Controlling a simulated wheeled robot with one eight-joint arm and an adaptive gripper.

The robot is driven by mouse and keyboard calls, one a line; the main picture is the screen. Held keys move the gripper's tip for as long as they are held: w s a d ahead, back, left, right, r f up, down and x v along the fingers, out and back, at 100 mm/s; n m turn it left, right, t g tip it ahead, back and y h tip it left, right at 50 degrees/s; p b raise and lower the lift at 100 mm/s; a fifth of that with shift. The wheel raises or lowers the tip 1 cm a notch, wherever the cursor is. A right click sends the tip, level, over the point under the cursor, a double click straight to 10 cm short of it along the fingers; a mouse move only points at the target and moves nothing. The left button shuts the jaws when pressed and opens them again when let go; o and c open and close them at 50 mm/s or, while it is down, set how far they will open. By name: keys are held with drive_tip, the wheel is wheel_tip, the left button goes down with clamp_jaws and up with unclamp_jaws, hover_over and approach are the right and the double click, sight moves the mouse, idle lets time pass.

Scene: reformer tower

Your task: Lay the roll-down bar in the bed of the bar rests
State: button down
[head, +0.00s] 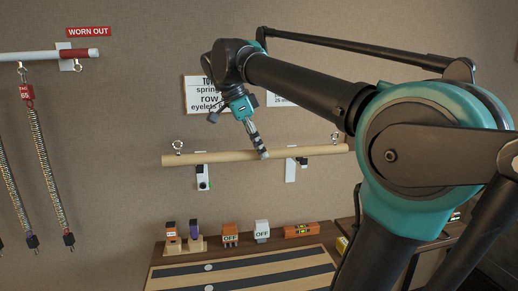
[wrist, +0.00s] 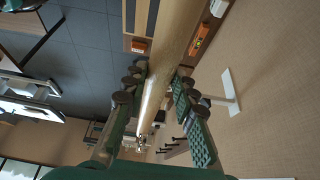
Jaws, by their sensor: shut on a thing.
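The roll-down bar (head: 215,157) is a pale wooden dowel with a metal eyelet near each end. In the wrist view the bar (wrist: 165,55) runs between the fingers of my gripper (wrist: 158,88). The left bar rest (head: 203,178) and right bar rest (head: 291,170) are white wall brackets with dark parts, showing just under the bar. I cannot tell whether the bar touches their beds.
A worktop (head: 240,270) below carries small blocks, two marked OFF (head: 262,231), and an orange level (head: 301,230). At left hangs a white and red bar (head: 40,56) with springs, under a WORN OUT sign (head: 89,32).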

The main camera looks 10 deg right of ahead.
drive_tip(key=w+f, duration=0.4)
drive_tip(key=w, duration=1)
idle(0.9)
drive_tip(key=shift+f, duration=1.55)
idle(0.8)
drive_tip(key=c, duration=1.1)
unclamp_jaws()
drive_tip(key=shift+c, duration=0.2)
